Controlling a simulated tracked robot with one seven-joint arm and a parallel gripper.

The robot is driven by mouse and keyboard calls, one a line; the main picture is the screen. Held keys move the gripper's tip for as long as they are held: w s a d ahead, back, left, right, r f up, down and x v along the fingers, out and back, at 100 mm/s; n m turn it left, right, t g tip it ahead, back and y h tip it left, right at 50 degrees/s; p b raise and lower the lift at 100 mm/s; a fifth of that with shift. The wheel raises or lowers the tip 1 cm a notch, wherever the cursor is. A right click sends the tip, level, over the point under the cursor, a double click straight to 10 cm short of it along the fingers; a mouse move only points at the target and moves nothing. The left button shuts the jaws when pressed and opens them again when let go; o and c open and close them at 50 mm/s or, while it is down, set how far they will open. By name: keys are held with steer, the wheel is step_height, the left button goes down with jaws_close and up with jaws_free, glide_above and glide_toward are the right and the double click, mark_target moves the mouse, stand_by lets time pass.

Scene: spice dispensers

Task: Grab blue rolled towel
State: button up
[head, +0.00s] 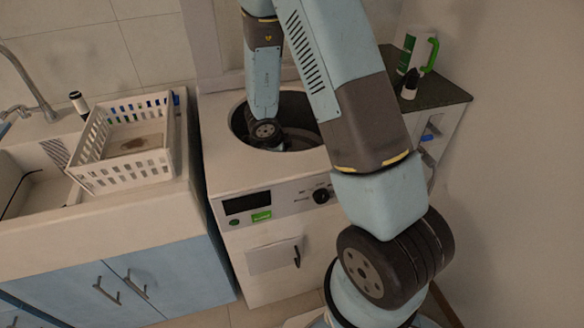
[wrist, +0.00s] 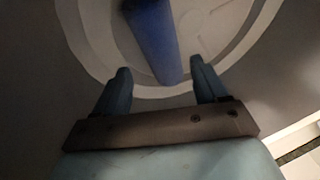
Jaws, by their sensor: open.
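The blue rolled towel (wrist: 154,40) shows in the wrist view as a blue roll, slightly tilted, at the bottom of a round pale tub (wrist: 98,40). Its upper end is cut off by the picture edge. My gripper (wrist: 160,78) is open, with one finger on each side of the roll's near end in the picture. I cannot tell how far above the roll the fingers are. In the head view my arm reaches down into the round opening of the white washing machine (head: 225,165). The towel and fingertips are hidden there.
A white basket (head: 125,168) stands on the counter left of the machine, near a sink and faucet (head: 38,95). A dark-topped shelf (head: 440,92) with a green-handled bottle (head: 432,55) stands at the right. The tub's wall surrounds my gripper closely.

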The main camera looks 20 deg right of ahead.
steer(key=shift+x, duration=3.6)
steer(key=shift+d, duration=0.1)
steer(key=c, duration=0.9)
